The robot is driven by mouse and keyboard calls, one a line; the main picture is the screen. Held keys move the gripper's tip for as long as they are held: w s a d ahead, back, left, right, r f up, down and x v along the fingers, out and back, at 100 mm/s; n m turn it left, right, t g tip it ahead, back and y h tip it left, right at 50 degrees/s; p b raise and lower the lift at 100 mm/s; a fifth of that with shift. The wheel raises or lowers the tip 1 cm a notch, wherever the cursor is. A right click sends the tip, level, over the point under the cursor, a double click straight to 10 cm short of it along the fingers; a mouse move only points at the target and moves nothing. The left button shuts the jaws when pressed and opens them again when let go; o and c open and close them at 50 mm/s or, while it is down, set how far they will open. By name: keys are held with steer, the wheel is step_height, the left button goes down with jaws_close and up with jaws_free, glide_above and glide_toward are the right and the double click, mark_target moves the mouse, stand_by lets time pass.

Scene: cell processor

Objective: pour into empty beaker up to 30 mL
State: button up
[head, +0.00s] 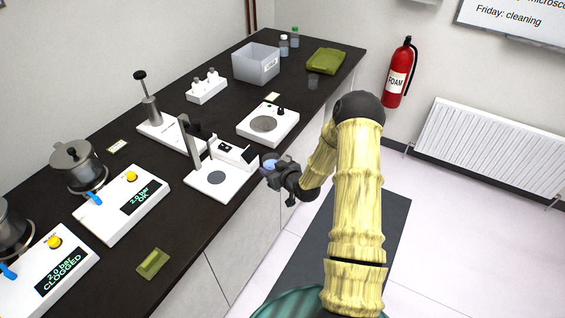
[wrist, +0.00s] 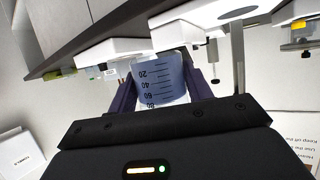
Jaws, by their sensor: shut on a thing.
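My gripper (head: 272,168) is shut on a graduated beaker (wrist: 160,78). In the head view it holds the beaker (head: 268,159) in front of the bench's right edge, near the white stand. The held beaker looks pale blue and has marks for 20, 40, 60 and 80 in the wrist view. I cannot tell its liquid level. In the wrist view the gripper's dark fingers (wrist: 158,90) lie on both sides of it.
On the dark bench (head: 190,245) are a white stand (head: 214,180), a round-plate device (head: 267,124), a grey bin (head: 256,63), two bottles (head: 289,41), a green folded cloth (head: 326,61) and pressure devices (head: 122,205).

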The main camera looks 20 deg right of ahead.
steer(key=s+a+f+m+h, duration=0.2)
steer(key=s+a, duration=0.7)
steer(key=s, duration=0.2)
steer(key=shift+a+f+h, duration=0.15)
steer(key=shift+f+h, duration=0.2)
steer(key=shift+h, duration=0.05)
